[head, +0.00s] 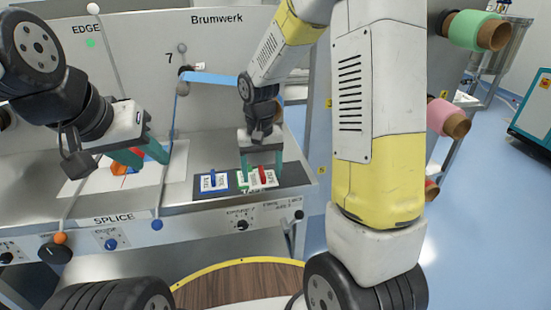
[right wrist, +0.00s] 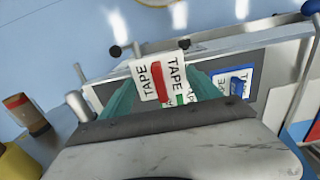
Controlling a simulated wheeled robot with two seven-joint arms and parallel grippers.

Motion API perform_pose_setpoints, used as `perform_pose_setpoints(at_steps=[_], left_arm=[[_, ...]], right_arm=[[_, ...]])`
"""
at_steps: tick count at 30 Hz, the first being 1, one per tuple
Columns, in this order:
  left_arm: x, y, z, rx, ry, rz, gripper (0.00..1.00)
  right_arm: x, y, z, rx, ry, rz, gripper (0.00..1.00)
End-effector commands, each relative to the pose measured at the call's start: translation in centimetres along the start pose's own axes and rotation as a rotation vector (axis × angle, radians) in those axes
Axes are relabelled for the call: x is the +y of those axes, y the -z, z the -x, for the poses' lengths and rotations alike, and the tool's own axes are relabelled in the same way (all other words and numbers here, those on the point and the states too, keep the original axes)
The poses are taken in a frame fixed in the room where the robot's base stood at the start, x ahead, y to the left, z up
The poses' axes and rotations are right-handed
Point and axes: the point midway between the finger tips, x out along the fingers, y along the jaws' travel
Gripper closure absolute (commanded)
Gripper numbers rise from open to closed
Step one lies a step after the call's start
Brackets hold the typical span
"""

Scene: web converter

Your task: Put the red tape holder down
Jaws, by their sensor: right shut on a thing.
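The red tape holder (head: 262,177), with white labels reading TAPE, is between the teal fingers of my right gripper (head: 262,170), which is shut on it. In the right wrist view the red holder (right wrist: 157,68) shows between the fingertips. It is over or on the dark mat (head: 294,178); I cannot tell whether it touches. A green holder (right wrist: 180,99) is close beside it, partly hidden. A blue holder (head: 213,181) lies on the mat to the left. My left gripper (head: 140,156) is open over a white panel at the left.
The metal splice table (head: 190,208) has knobs and levers along its front edge. Orange and blue pieces (head: 119,167) lie on the white panel (head: 172,168). A blue strip (head: 212,79) runs above the table. Rolls on cores, one green (head: 470,29), hang at the right.

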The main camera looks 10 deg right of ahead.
Motion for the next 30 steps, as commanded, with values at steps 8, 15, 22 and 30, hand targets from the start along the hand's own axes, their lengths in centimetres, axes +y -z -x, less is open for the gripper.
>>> perform_pose_setpoints(at_steps=[8, 15, 22, 30], left_arm=[[0.0, 0.0, 0.0, 0.0, 0.0, 0.0, 0.64], [0.0, 0.0, 0.0, 0.0, 0.0, 0.0, 0.64], [0.0, 0.0, 0.0, 0.0, 0.0, 0.0, 0.64], [0.0, 0.0, 0.0, 0.0, 0.0, 0.0, 0.64]], right_arm=[[6.1, 4.7, -0.8, -0.001, 0.0, -0.007, 0.67], [9.3, 7.2, -1.1, -0.001, 0.0, -0.003, 0.67], [9.6, 7.5, -2.4, -0.003, 0.0, -0.001, 0.67], [9.6, 7.5, -4.7, 0.001, 0.0, 0.0, 0.67]])
